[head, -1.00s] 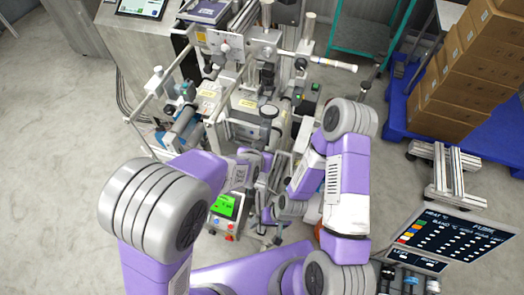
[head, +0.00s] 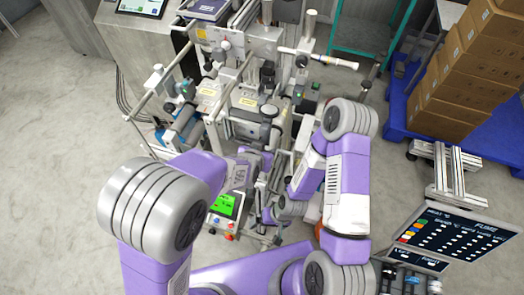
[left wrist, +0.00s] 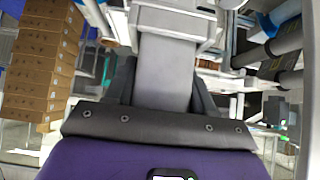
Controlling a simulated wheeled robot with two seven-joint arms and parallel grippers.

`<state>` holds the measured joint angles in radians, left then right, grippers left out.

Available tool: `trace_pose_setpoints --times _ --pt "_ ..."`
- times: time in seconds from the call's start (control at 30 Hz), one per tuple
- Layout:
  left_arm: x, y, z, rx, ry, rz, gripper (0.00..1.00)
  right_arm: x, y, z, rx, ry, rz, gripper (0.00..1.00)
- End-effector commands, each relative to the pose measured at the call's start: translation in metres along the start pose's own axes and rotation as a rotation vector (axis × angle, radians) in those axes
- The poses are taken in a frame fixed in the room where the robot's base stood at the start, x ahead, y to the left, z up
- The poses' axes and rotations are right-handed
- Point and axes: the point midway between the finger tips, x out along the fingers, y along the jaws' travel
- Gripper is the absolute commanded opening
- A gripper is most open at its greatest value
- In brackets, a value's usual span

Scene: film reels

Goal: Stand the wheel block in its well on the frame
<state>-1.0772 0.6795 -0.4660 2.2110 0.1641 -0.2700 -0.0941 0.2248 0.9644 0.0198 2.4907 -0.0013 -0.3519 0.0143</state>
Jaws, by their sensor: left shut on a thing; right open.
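The frame (head: 240,128), a grey and white machine with rollers, rods and knobs, fills the upper middle of the head view. My left gripper (left wrist: 165,95) shows in the left wrist view with dark fingers on both sides of a plain grey piece (left wrist: 165,70), shut on it. I cannot tell for certain that this piece is the wheel block. In the head view the left wrist reaches the frame's front, and the held piece is hidden or too small to make out. My right gripper (head: 266,200) is open below the frame's front. The well cannot be made out.
A control box with a green screen (head: 226,204) stands left of my right gripper. Stacked cartons (head: 465,75) on a blue pallet are at the right. A dark display board (head: 465,240) stands at the lower right. Rods jut from the frame. Floor at left is clear.

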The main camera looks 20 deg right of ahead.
Motion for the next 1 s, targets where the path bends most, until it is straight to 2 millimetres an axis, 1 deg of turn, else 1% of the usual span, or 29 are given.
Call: trace_pose_setpoints --times 0.03,0.1,0.13,0.3,0.77,0.87,1.0 --pt "0.003 0.000 0.010 0.000 -0.025 -0.001 0.17 0.001 0.001 0.000 0.000 0.000 0.000 1.00" --pt "0.004 0.000 0.011 0.000 -0.027 -0.001 0.17 0.002 0.001 0.000 0.000 0.000 0.000 1.00" --pt "0.003 0.000 0.011 -0.001 -0.027 -0.001 0.58 0.002 0.001 0.000 0.000 0.000 0.000 1.00" --pt "0.003 -0.001 0.011 -0.002 -0.027 -0.003 0.83 0.002 0.001 0.000 0.000 0.000 0.000 1.00" --pt "0.003 -0.005 0.013 -0.009 -0.033 -0.011 0.83 0.001 0.001 0.000 0.000 0.000 0.000 1.00" --pt "-0.005 -0.004 0.012 -0.009 -0.031 -0.010 0.83 -0.001 -0.001 0.000 0.000 0.000 0.000 1.00" --pt "-0.029 -0.001 0.008 -0.004 -0.020 -0.004 0.83 -0.009 -0.003 0.000 0.000 0.000 0.000 1.00"
